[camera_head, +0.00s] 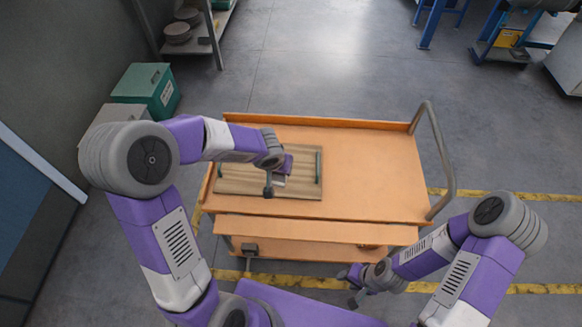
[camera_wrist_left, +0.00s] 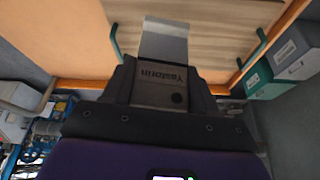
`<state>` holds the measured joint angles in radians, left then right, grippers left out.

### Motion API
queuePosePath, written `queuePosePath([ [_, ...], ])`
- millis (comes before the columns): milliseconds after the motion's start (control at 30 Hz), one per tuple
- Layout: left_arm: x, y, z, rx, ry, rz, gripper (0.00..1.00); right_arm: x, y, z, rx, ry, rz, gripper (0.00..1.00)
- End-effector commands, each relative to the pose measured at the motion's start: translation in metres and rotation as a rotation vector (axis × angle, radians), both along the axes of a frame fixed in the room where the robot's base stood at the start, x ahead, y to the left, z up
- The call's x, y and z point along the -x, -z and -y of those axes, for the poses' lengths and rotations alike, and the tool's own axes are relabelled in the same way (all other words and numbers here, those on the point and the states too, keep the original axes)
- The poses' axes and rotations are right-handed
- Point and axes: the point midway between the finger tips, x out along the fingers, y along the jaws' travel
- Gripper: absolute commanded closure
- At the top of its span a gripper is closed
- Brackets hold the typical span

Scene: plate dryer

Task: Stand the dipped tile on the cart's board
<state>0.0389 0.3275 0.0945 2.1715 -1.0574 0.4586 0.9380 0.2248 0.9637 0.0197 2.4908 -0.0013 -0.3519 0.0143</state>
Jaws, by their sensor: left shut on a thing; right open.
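The grooved wooden board (camera_head: 240,182) lies on the left part of the orange cart (camera_head: 365,175), with a dark green bar at its side. The board (camera_wrist_left: 210,30) fills the top of the left wrist view, with green handles on either side. My left gripper (camera_head: 269,187) is above the board. In the left wrist view my left gripper (camera_wrist_left: 160,80) is shut on a flat grey tile (camera_wrist_left: 164,42), which sticks out toward the board and has a paler far end. I cannot tell whether the tile touches the board. My right gripper (camera_head: 356,286) is open and empty, in front of the cart.
The cart's right half is bare, with a grey push handle (camera_head: 440,160) at its right end. A green bin (camera_head: 148,90) stands on the floor behind left. A shelf (camera_head: 205,40) with round items is at the back left.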

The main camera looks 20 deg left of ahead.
Motion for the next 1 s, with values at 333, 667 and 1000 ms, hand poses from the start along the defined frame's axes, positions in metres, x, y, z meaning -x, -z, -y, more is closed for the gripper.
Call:
queuePosePath([
  [333,-0.087,0.048,-0.108,-0.017,-0.176,-0.014,0.76,0.0,0.083,0.0,0.0,0.0,-0.001,0.57],
  [667,-0.118,0.053,-0.156,0.012,-0.195,-0.001,0.76,0.0,0.113,0.0,0.0,0.0,0.0,0.57],
  [1000,-0.119,0.099,-0.158,0.013,-0.194,-0.002,0.76,0.0,0.128,0.0,0.0,0.0,0.0,0.57],
])
